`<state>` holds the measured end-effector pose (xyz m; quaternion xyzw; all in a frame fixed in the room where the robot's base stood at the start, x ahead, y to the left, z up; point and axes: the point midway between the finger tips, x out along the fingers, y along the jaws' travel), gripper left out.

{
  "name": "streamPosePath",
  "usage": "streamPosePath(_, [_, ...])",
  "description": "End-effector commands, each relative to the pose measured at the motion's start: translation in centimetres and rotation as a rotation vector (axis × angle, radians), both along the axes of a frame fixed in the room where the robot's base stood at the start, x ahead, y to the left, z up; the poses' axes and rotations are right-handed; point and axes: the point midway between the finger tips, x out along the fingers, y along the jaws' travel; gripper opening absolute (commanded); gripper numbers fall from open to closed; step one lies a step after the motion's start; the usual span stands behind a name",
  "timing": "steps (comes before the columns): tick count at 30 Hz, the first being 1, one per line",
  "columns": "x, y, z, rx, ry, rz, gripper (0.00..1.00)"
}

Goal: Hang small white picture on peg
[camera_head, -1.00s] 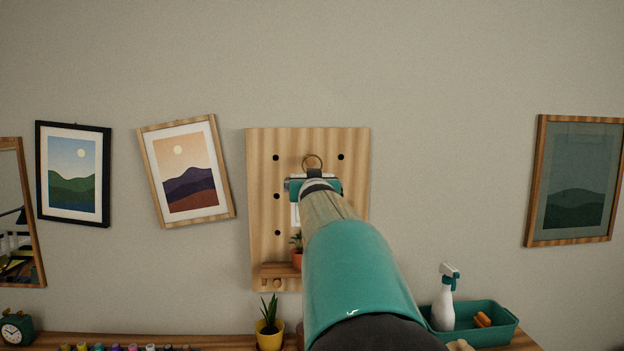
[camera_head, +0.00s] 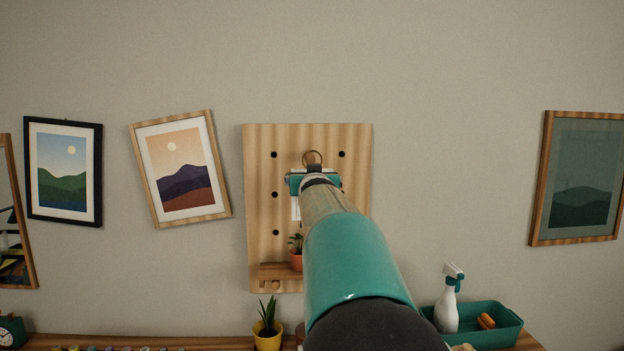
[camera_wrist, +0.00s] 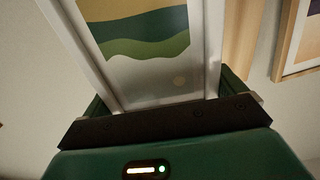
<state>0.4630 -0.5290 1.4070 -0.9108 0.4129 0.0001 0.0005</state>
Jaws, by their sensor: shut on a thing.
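The small white picture (camera_wrist: 150,75) fills the middle of the wrist view, a white frame around a green and tan landscape. My gripper (camera_wrist: 165,115) is shut on its near edge. In the head view only a sliver of the white frame (camera_head: 295,209) shows beside my arm. My gripper (camera_head: 314,183) is in front of the wooden pegboard (camera_head: 258,220). The pegboard has several dark holes. The peg itself is hidden behind my gripper and arm, and I cannot tell whether the picture touches it.
A small shelf on the pegboard holds a potted plant (camera_head: 296,259). A yellow pot (camera_head: 267,337) stands on the desk below. A teal tray (camera_head: 497,333) with a spray bottle (camera_head: 448,306) is at right.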

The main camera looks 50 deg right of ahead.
Motion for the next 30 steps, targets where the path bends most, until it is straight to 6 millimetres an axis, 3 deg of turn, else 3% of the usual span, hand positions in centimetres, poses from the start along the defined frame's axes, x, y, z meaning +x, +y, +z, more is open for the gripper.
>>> streamPosePath(30, [4.0,-4.3,-0.4,-0.001,-0.001,0.002,0.68])
